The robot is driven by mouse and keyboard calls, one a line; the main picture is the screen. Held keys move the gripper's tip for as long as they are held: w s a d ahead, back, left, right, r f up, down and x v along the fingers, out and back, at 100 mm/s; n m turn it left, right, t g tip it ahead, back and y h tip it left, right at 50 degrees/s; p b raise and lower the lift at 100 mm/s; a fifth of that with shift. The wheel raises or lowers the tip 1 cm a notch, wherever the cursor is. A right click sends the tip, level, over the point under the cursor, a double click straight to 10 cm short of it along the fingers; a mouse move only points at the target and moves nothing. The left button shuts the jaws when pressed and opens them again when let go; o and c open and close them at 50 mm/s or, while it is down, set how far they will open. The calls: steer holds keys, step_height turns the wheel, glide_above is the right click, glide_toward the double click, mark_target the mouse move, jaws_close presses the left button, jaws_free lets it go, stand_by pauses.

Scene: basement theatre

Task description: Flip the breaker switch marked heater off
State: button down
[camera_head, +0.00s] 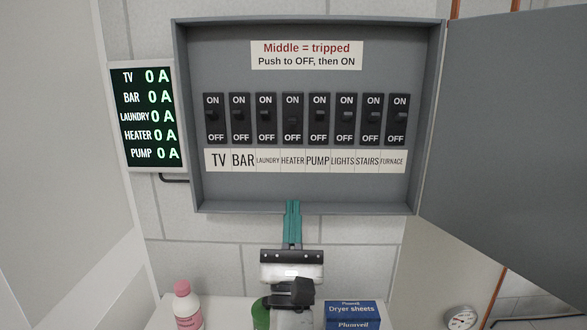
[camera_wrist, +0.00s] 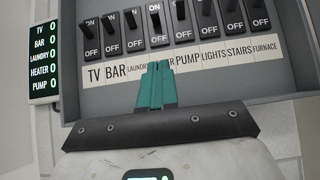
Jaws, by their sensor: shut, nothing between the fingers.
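The breaker marked HEATER (camera_head: 293,118) is the fourth black switch from the left in the open grey panel (camera_head: 310,206). Its dark lever seems to sit lower than its neighbours' levers, near OFF, but its exact position is hard to tell. The switch also shows in the wrist view (camera_wrist: 156,26), where my fingers hide most of its label. My gripper (camera_head: 292,204) has teal fingers, shut with nothing between them. It is in front of the panel's lower edge, below the HEATER label and apart from the switch. It points upward at the switches in the wrist view (camera_wrist: 158,66).
LAUNDRY (camera_head: 266,118) and PUMP (camera_head: 319,118) breakers flank HEATER closely. The panel door (camera_head: 505,120) stands open at right. A display (camera_head: 148,117) reads 0 A on every line. Below are a pink bottle (camera_head: 187,305), a green object (camera_head: 261,314) and a dryer-sheet box (camera_head: 352,315).

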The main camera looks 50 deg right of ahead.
steer(key=p, duration=0.5)
glide_toward(294, 120)
steer(key=w+d, duration=0.3)
steer(key=d, duration=0.1)
step_height(294, 120, up, 2)
steer(key=shift+w+d+r+p, duration=0.1)
steer(key=shift+r+p, duration=0.1)
steer(key=shift+p, duration=0.75)
steer(key=shift+r, duration=0.4)
steer(key=shift+s+a+r+p, duration=0.15)
steer(key=shift+r+p, duration=0.2)
steer(key=shift+p, duration=0.2)
steer(key=shift+s+a+r+p, duration=0.1)
steer(key=shift+a+r+p, duration=0.05)
steer(key=shift+r+p, duration=0.3)
steer(key=shift+a+r+p, duration=0.1)
steer(key=shift+r+p, duration=0.65)
steer(key=shift+p, duration=0.2)
steer(key=shift+r, duration=0.1)
